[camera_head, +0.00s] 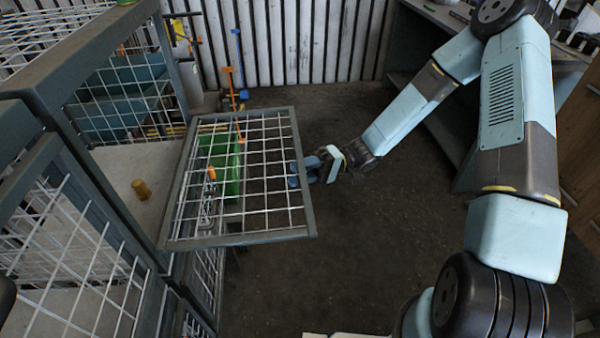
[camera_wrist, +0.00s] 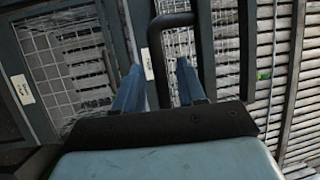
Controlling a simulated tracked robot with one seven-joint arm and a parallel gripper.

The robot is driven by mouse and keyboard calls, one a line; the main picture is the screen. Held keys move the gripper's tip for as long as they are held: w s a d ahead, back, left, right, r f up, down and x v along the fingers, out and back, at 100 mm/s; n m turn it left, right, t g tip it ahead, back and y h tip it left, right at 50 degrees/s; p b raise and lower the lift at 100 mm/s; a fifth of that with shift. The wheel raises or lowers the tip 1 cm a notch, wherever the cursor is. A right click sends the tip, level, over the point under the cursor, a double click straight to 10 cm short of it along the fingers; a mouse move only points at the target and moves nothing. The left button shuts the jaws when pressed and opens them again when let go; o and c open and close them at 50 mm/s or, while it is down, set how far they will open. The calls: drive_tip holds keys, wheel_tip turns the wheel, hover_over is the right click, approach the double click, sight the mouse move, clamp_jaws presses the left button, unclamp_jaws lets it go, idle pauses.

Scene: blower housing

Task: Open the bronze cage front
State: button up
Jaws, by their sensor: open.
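A grey-framed door of white wire mesh (camera_head: 306,205) stands swung out from the cage at left, over the floor. I take it as the cage front; its frame looks grey, not bronze. A small bronze-coloured cylinder (camera_head: 141,190) stands on the pale cage floor beside it. My gripper (camera_head: 294,176) is at the door's right edge, its blue fingers partly behind the mesh. In the wrist view my gripper (camera_wrist: 160,78) is open, with one leg of a dark bent handle (camera_wrist: 156,62) between its fingers. I cannot tell whether they touch it.
More mesh cage (camera_head: 70,265) fills the lower left. A green bin (camera_head: 225,165) shows through the door mesh. A slatted wall (camera_head: 290,40) closes the back, and a bench (camera_head: 440,120) stands at right. The dark floor (camera_head: 350,240) between is clear.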

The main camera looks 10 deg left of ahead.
drive_tip(key=shift+s+a, duration=0.15)
clamp_jaws()
idle(0.4)
